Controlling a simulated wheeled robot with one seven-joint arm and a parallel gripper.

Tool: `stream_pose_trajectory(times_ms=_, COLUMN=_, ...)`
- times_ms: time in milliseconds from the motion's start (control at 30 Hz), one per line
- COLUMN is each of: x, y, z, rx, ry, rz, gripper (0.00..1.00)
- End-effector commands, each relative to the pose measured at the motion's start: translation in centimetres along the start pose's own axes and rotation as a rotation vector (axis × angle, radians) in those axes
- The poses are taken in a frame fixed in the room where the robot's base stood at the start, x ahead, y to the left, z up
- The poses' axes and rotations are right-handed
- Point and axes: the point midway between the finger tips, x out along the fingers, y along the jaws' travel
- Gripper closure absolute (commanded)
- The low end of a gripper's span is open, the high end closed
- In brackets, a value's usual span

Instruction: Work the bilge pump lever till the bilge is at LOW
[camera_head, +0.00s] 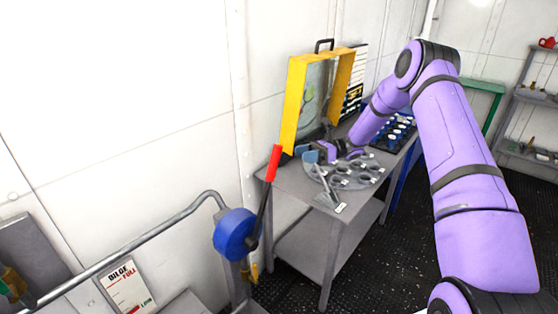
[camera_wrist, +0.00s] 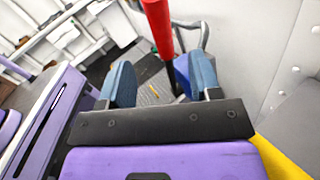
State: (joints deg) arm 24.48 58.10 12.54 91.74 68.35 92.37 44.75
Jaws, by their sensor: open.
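The bilge pump lever has a red handle (camera_head: 273,163) on a dark rod and leans up from the blue pump body (camera_head: 235,235). In the wrist view the red handle (camera_wrist: 158,25) shows at the top, its dark rod running down between my finger lines. My gripper (camera_head: 314,156) is open, just right of the handle and apart from it in the head view. Its two blue-grey fingers (camera_wrist: 163,82) are spread with nothing clearly between them. The bilge gauge (camera_head: 127,285) reads FULL above and LOW below; its lower edge is cut off, and I cannot tell its reading.
A pipe (camera_head: 120,254) runs left from the pump. Shelves (camera_head: 528,130) stand far right. Dark floor lies clear right of the table.

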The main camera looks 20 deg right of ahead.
Motion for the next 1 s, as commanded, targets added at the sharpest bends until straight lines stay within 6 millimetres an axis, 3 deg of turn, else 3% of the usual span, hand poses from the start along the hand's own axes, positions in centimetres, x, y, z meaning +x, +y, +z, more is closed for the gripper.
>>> stream_pose_trajectory(times_ms=167, x=0.9, y=0.0, z=0.3, rx=0.002, ry=0.024, rz=-0.001, gripper=0.42)
stream_pose_trajectory(times_ms=700, x=9.4, y=0.0, z=0.1, rx=0.001, ry=0.021, rz=0.0, gripper=0.42)
stream_pose_trajectory(times_ms=1000, x=10.6, y=0.0, z=0.1, rx=0.001, ry=0.021, rz=-0.002, gripper=0.42)
